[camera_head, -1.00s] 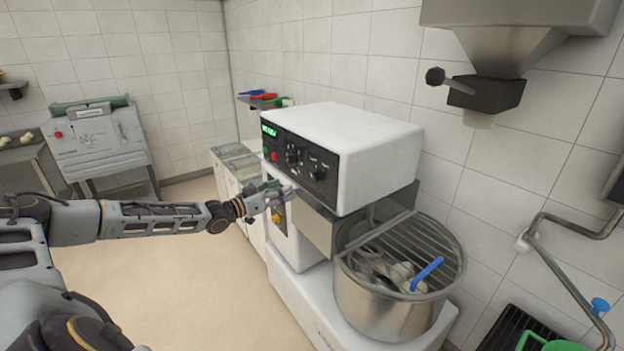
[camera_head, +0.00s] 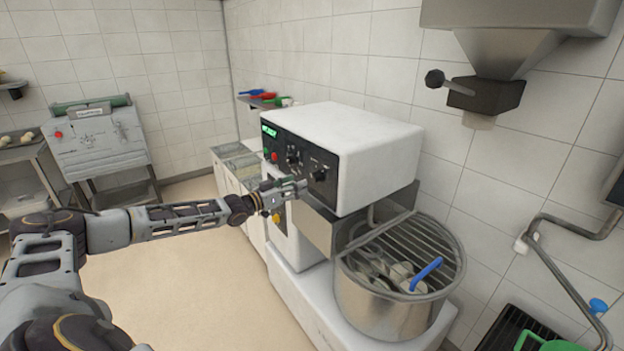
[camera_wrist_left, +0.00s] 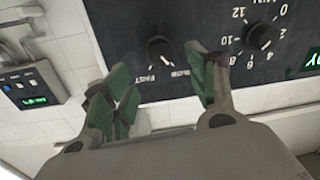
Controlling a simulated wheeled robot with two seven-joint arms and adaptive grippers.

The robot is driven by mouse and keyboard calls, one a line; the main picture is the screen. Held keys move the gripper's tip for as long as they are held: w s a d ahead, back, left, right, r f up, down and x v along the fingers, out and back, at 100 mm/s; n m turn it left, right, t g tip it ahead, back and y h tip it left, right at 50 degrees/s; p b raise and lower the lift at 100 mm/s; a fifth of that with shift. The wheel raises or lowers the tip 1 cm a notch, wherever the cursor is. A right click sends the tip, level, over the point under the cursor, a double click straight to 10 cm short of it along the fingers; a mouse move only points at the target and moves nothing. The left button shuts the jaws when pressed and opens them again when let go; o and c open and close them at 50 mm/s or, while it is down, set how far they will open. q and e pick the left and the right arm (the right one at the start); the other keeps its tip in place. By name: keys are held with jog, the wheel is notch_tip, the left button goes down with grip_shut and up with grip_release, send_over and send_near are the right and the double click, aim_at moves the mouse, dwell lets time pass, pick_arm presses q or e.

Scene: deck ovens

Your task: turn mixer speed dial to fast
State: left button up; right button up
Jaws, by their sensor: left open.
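The mixer speed dial (camera_wrist_left: 160,47) is a black knob on the dark control panel, with FAST and SLOW printed beside it. In the head view the speed dial (camera_head: 317,174) is the lower right knob on the front of the white mixer (camera_head: 345,145). My left gripper (camera_head: 299,187) is just in front of and below it. In the wrist view the left gripper's green-padded fingers (camera_wrist_left: 163,88) are spread apart, with the dial in the gap beyond their tips. I see no clear contact. My right gripper is out of view.
A timer dial (camera_wrist_left: 262,36) with numbers sits beside the speed dial, close to one finger. A lit green display (camera_head: 269,130) is at the panel's far end. The steel bowl (camera_head: 390,305) with its wire guard stands below right. Open floor lies left of the mixer.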

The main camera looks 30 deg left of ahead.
aim_at(313, 178)
pick_arm(q)
jog(key=shift+p+x, duration=0.7)
jog(key=shift+x, duration=3.25)
jog(key=c, duration=1)
